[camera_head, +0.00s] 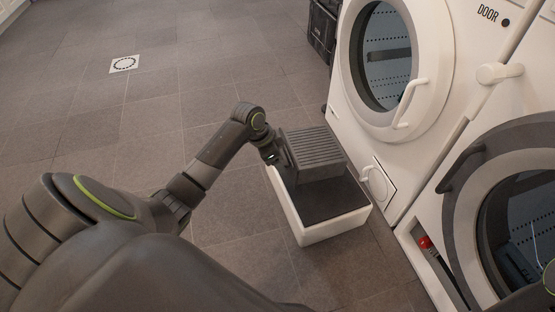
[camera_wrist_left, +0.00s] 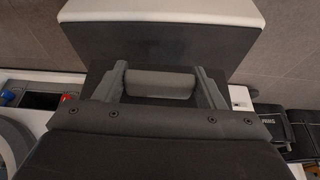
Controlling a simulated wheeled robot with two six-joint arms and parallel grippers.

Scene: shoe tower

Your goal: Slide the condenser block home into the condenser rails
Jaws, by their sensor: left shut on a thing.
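The condenser block (camera_head: 315,153) is a grey box with a ribbed top, above the white tray in the head view. I cannot tell whether it touches the tray. My left gripper (camera_head: 273,156) is at the block's left end. In the left wrist view my left gripper (camera_wrist_left: 163,88) has its two fingers closed on the ends of the block's grey bar handle (camera_wrist_left: 160,84). The condenser rails cannot be made out; an open slot with a red knob (camera_head: 425,243) shows low in the right machine. My right gripper is not in view.
A white tray with a dark lining (camera_head: 335,228) stands on the tiled floor, beside a white machine (camera_head: 345,110) with a round door and a small lower flap (camera_head: 377,183). A dark-doored machine (camera_head: 455,195) stands at right. Black crates (camera_head: 322,28) stand behind. Floor at left is clear.

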